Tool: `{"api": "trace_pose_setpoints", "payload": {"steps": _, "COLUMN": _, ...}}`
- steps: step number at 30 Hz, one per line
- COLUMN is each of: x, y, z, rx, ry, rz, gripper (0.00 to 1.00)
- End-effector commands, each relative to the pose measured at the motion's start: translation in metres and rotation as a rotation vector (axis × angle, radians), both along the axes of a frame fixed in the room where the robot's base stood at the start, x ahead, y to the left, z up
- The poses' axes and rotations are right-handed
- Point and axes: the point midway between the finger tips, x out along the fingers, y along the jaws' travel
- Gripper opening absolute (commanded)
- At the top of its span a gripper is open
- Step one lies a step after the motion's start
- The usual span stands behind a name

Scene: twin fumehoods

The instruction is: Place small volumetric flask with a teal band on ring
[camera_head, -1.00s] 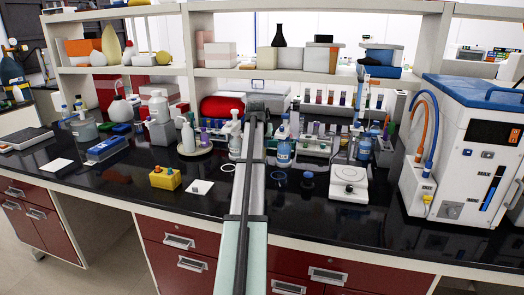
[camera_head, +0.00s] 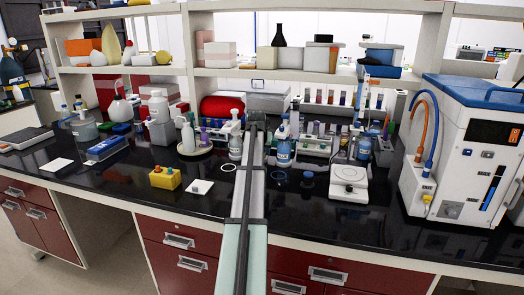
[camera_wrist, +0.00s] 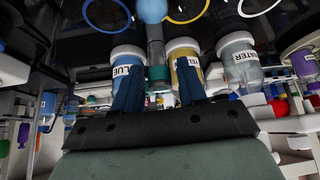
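The wrist view is upside down. In it the flask's grey neck (camera_wrist: 156,42) with its teal band (camera_wrist: 158,73) shows between the two fingers of my gripper (camera_wrist: 159,82). A light blue rounded part (camera_wrist: 152,10) at the top of that view looks like its bulb. Gaps show between the neck and both fingers, so my gripper looks open. A blue ring (camera_wrist: 105,14), a yellow ring (camera_wrist: 188,8) and a white ring (camera_wrist: 258,5) lie on the bench. In the head view the white ring (camera_head: 228,167) and blue ring (camera_head: 279,175) flank my arm, which hides the flask and yellow ring.
Bottles labelled BLUE (camera_wrist: 127,70), yellow (camera_wrist: 184,58) and WATER (camera_wrist: 240,68) stand close behind the flask. A white balance (camera_head: 349,186) is to the right. A yellow block (camera_head: 165,179) and white pad (camera_head: 200,187) are to the left. The front bench strip is clear.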

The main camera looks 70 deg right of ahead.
Motion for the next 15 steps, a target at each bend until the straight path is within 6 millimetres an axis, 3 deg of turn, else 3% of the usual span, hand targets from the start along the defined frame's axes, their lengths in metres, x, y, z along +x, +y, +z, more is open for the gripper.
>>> {"api": "trace_pose_setpoints", "payload": {"steps": 10, "x": 0.000, "y": 0.000, "z": 0.001, "rx": 0.000, "ry": 0.000, "rz": 0.000, "gripper": 0.50}}
{"api": "trace_pose_setpoints", "payload": {"steps": 15, "x": -0.001, "y": 0.006, "z": 0.012, "rx": -0.001, "ry": 0.000, "rz": 0.000, "gripper": 0.50}}
